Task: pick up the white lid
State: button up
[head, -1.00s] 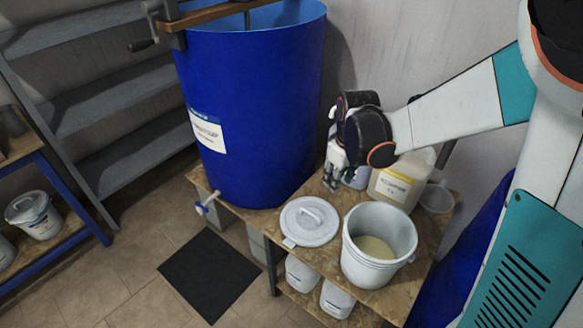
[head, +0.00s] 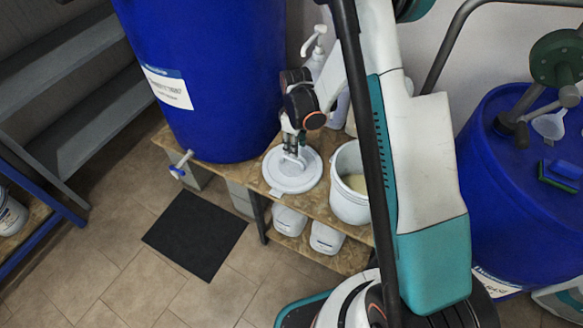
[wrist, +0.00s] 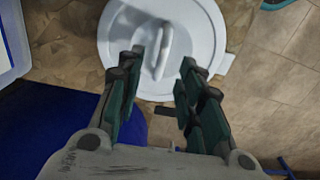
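The white lid (head: 276,177) is round with a raised handle and lies flat on the wooden bench top, left of the white bucket (head: 349,207). My gripper (head: 291,157) is just above the lid, pointing down at its handle. In the wrist view the lid (wrist: 207,33) fills the top middle, and its handle (wrist: 164,50) shows between the two fingers of my gripper (wrist: 163,56). The fingers are apart and no grip on the handle shows. Exact fingertip height over the lid is hard to tell.
A large blue drum (head: 205,85) with a tap (head: 181,164) stands behind and left of the lid. White pump bottles (head: 316,62) stand behind the gripper. White jugs (head: 290,220) sit on the lower shelf. A black mat (head: 195,234) lies on the floor.

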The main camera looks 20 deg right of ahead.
aim_at(293, 159)
notch_tip(293, 159, down, 3)
jog(key=shift+f+b, duration=0.15)
jog(key=shift+b, duration=0.3)
jog(key=f+b, duration=0.2)
jog(key=f, duration=0.1)
jog(key=f+b, duration=0.1)
jog(key=f, duration=0.1)
jog(key=shift+a+f, duration=0.1)
jog(key=shift+a, duration=0.25)
grip_shut()
